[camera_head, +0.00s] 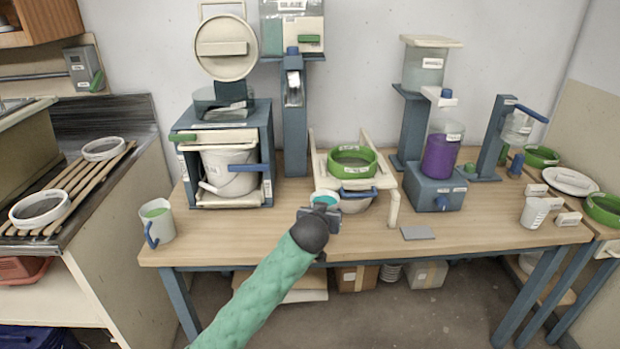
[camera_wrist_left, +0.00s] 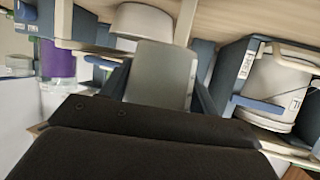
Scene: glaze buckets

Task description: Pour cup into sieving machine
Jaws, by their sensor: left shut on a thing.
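A cup with teal liquid (camera_head: 325,198) is held by my left gripper (camera_head: 318,220) just in front of the sieving machine. The gripper is shut on it, and the cup looks roughly upright. In the left wrist view the grey side of the cup (camera_wrist_left: 162,73) shows between the dark fingers. The sieving machine is a cream frame (camera_head: 394,209) with a green-rimmed sieve (camera_head: 371,169) on top. A pale bowl (camera_head: 355,206) sits under the sieve, partly hidden by the cup; it also shows in the left wrist view (camera_wrist_left: 143,20). My right gripper is out of view.
A cup with green liquid (camera_head: 156,212) stands at the table's left front. A white bucket (camera_head: 226,178) stands in a blue frame left of the sieve. A purple-filled container (camera_head: 441,156) stands right of it. A grey plate (camera_head: 418,233) lies near the front edge.

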